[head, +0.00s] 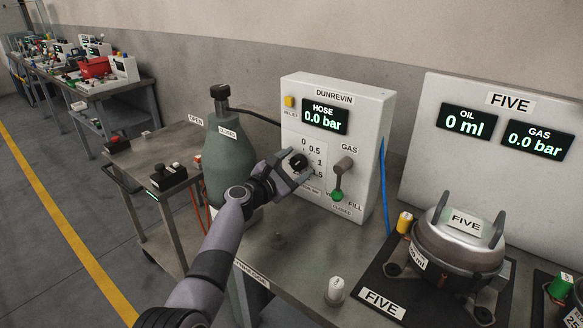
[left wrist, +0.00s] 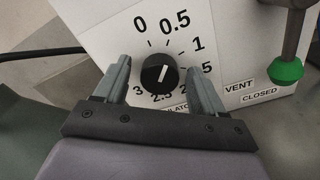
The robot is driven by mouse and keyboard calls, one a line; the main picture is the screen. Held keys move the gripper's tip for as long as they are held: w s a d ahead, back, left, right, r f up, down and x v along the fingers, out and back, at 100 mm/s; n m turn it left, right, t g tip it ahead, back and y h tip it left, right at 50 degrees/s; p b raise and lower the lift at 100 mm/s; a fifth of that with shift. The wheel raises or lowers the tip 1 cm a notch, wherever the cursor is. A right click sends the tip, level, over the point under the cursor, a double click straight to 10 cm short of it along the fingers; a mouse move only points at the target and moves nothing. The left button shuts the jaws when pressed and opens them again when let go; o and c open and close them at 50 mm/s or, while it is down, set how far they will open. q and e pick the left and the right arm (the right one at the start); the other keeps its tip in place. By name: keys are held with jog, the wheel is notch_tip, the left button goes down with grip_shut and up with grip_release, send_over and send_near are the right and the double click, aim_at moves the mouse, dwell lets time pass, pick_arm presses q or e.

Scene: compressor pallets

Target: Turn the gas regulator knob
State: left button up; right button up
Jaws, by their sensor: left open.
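The gas regulator knob (head: 298,160) is a black round knob on the white DUNREVIN panel (head: 374,118). In the left wrist view the knob (left wrist: 153,76) bears a white line, slightly tilted, within a printed scale of numbers including 0, 0.5 and 1. My left gripper (head: 293,167) is open at the panel face. In the left wrist view its two fingers (left wrist: 160,75) stand on either side of the knob, with gaps visible; I cannot tell their exact depth. The HOSE display (head: 325,117) reads 0.0 bar. My right gripper is not in view.
A green-handled gas lever (head: 338,188) hangs right of the knob, near VENT and CLOSED labels. A grey-green gas cylinder (head: 228,165) stands left of the panel. A silver compressor (head: 460,245) marked FIVE sits at right. A yellow button (head: 289,101) is at the panel's upper left.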

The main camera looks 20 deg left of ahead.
aim_at(296, 164)
pick_arm(q)
jog(key=p+v, duration=0.1)
jog(key=v, duration=0.4)
jog(key=shift+v, duration=1.05)
